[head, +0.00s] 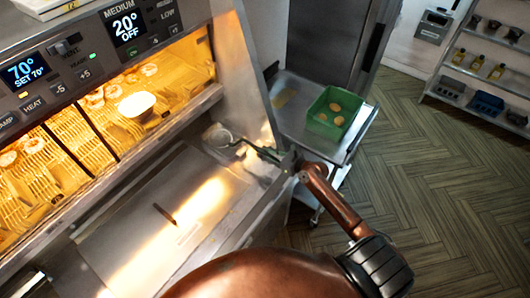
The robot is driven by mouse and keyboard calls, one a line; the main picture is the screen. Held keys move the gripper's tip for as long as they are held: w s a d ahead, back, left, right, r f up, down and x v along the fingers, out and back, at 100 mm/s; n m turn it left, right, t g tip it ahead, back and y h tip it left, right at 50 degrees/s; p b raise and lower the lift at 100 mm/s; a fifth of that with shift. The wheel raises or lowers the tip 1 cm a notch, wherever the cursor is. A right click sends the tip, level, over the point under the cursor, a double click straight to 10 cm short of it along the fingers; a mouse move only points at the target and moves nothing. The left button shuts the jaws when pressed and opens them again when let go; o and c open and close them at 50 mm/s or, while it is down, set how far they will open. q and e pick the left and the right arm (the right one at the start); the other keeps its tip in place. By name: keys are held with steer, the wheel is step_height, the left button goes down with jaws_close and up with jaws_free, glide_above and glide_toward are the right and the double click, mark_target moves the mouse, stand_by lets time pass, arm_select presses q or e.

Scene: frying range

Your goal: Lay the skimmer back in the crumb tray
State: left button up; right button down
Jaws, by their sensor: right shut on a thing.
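The skimmer (218,136) has a round grey head at its left end and a thin dark handle running right. My right gripper (284,160) is shut on the handle's right end, near the right edge of the steel counter. The skimmer's head is over the back of the counter, below the lit cabinet; whether it touches anything I cannot tell. A shallow steel surface (140,240) with a dark slot-like mark lies left of the gripper; I cannot tell whether it is the crumb tray. My left gripper is not in view.
A lit heated cabinet (115,100) with food inside and control displays stands at the left. A steel trolley (290,92) right of the counter bears a green bin (336,113) with round yellowish pieces. Shelves (480,70) stand far right. The wooden floor between is clear.

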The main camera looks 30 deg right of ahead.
steer(key=c, duration=1.5)
jaws_free()
steer(key=shift+c, duration=0.2)
steer(key=shift+f, duration=0.1)
steer(key=shift+r+p, duration=3.15)
steer(key=shift+p, duration=0.8)
steer(key=shift+a+f, duration=0.1)
steer(key=shift+f, duration=0.05)
